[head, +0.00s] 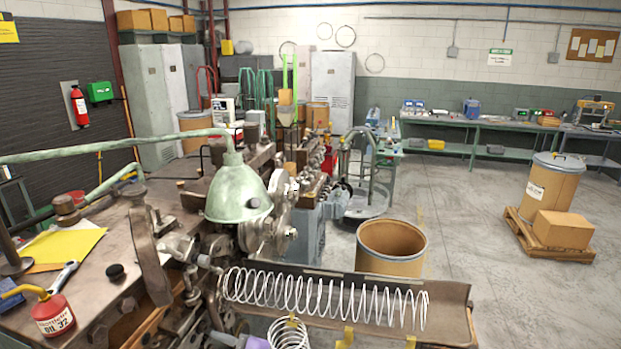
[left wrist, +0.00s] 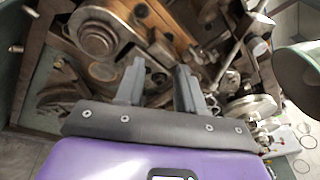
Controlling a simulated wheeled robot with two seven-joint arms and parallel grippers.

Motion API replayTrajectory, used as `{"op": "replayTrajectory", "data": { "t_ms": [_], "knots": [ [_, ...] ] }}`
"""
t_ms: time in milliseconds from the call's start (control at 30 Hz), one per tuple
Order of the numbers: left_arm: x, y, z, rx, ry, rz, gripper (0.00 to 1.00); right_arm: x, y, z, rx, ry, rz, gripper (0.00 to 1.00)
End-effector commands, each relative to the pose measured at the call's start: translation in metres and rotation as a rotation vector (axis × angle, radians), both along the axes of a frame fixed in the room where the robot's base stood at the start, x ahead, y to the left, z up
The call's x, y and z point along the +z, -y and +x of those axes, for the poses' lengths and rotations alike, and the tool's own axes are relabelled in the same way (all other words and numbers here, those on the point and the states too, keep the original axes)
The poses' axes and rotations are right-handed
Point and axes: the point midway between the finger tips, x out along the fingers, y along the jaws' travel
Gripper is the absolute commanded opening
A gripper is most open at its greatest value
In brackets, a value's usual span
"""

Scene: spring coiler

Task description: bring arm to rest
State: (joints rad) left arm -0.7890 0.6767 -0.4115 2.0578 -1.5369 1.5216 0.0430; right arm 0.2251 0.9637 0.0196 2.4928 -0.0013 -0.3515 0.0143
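My left gripper (left wrist: 160,76) shows in the left wrist view with its two grey fingers apart and nothing between them. Its fingers point toward the coiler's metal mechanism (left wrist: 105,35), apparently short of it. In the head view only a purple piece of my body (head: 256,342) shows at the bottom edge, beside the lower coil; the fingers cannot be made out there. My right gripper is in neither view. The spring coiler (head: 265,225) stands at centre left, with a long wire spring (head: 325,296) stretching over a brown trough (head: 455,300).
A green lamp (head: 238,190) on a long arm hangs over the coiler. A loose coil (head: 288,333) is below the trough. On the left bench are a red oil can (head: 53,314) and yellow paper (head: 63,245). An open drum (head: 391,248) stands behind the trough. The right floor is mostly clear.

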Motion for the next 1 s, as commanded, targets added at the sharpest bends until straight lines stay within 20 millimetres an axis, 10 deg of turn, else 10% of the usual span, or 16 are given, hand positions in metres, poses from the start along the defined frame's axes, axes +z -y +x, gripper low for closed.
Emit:
{"op": "replayTrajectory", "data": {
  "t_ms": [467, 733, 1000],
  "knots": [
    [-0.2, -0.02, -0.083, 0.249, -0.392, -0.557, 0.38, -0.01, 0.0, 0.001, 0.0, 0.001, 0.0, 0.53],
    [-0.33, 0.049, -0.191, 0.69, -0.448, -1.256, 0.38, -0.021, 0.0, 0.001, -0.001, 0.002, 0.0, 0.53],
    [-0.377, 0.107, -0.207, 1.177, -0.024, -1.741, 0.38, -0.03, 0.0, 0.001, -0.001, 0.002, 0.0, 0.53]
  ]
}}
